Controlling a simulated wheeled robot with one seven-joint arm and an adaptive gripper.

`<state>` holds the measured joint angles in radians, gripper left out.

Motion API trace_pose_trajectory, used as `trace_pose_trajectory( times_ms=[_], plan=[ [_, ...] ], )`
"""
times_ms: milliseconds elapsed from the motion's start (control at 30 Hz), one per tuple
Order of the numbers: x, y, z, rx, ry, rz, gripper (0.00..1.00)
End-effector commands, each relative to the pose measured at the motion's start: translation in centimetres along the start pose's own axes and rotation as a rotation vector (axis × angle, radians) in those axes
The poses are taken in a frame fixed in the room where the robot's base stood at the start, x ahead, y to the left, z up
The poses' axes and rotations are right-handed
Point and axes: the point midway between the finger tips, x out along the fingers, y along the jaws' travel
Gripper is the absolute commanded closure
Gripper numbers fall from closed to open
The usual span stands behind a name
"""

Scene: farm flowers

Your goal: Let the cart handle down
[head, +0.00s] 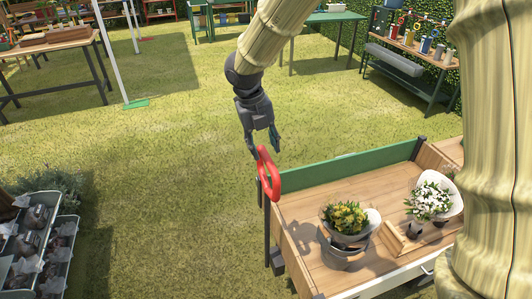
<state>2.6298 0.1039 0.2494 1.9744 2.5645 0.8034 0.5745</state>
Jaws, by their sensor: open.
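The cart handle is a red loop (268,176) at the far left corner of a wooden cart (303,205) with a green back board. The loop stands upright against the cart's end. My gripper (264,147) points down right at the top of the red handle. Its fingers are apart, one on the left of the handle's top and one to the right. I cannot tell whether either finger touches the handle. The handle's lower mounting is partly hidden behind the loop itself.
On the cart stand a pot of yellow flowers (346,222) and a pot of white flowers (428,201), with a small wooden caddy (402,240) between them. Crates (38,235) stand at the lower left. Open grass (170,190) lies left of the cart. Tables line the back.

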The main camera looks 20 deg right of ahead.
Motion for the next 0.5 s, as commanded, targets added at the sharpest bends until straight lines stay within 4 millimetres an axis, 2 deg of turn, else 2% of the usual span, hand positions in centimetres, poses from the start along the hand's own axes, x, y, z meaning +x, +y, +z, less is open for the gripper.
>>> trace_pose_trajectory(
  times_ms=[200,500],
  plan=[
    [2.8,0.1,0.0,-0.004,0.001,-0.002,0.58],
    [4.2,0.1,0.0,-0.003,-0.001,0.000,0.58]
  ],
)
